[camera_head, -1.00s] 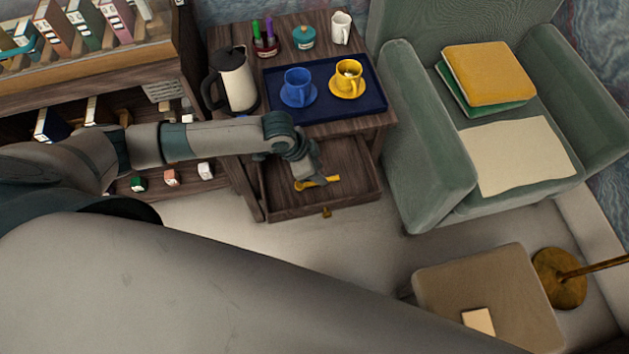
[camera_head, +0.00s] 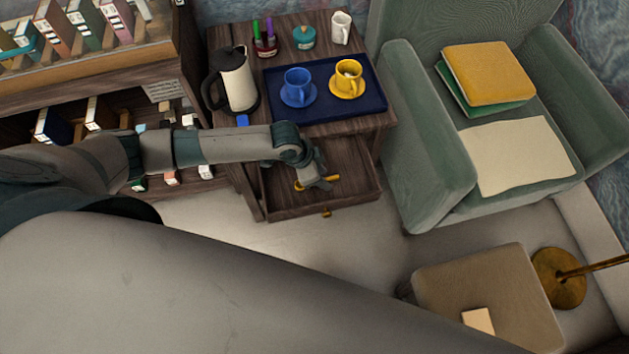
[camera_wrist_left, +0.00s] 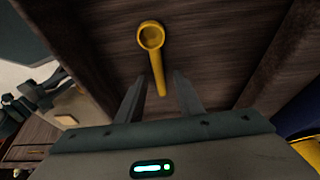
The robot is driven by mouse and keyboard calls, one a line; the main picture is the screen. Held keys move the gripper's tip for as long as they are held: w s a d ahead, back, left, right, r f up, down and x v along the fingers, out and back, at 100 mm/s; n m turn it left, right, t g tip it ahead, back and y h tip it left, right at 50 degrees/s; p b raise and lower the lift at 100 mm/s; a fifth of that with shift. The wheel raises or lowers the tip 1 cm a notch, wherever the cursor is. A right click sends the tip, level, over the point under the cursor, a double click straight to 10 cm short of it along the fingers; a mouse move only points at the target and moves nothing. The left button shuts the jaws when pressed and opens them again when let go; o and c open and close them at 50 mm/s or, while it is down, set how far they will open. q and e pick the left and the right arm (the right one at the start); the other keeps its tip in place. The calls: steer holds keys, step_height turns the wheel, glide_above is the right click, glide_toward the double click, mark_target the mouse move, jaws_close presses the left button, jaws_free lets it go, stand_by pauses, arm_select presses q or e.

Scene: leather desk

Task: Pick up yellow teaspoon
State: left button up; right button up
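The yellow teaspoon (camera_head: 330,179) lies on the wooden floor of the open drawer (camera_head: 290,205), partly hidden by my left gripper (camera_head: 315,184) in the head view. In the left wrist view the spoon (camera_wrist_left: 153,45) shows its round bowl away from the gripper. Its handle reaches toward the space between the two fingers. My left gripper (camera_wrist_left: 157,88) is open, with a finger on each side of the handle's end and visible gaps. The spoon appears to rest on the drawer floor. My right gripper is not in view.
Drawer walls surround the left gripper closely. Above stands the side table with a blue tray (camera_head: 350,113), a blue cup (camera_head: 298,82), a yellow cup (camera_head: 349,76) and a kettle (camera_head: 236,78). A green armchair (camera_head: 430,150) stands to the right.

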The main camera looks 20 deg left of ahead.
arm_select(q)
steer(key=shift+c, duration=0.4)
jaws_close()
steer(key=shift+r, duration=0.4)
step_height(320, 180, up, 4)
steer(key=shift+f, duration=0.15)
steer(key=s+d+r, duration=0.1)
steer(key=d+r, duration=0.5)
steer(key=d, duration=0.5)
steer(key=shift+s+d+r+b, duration=0.25)
steer(key=shift+s+r+b, duration=0.05)
steer(key=shift+s+b, duration=0.1)
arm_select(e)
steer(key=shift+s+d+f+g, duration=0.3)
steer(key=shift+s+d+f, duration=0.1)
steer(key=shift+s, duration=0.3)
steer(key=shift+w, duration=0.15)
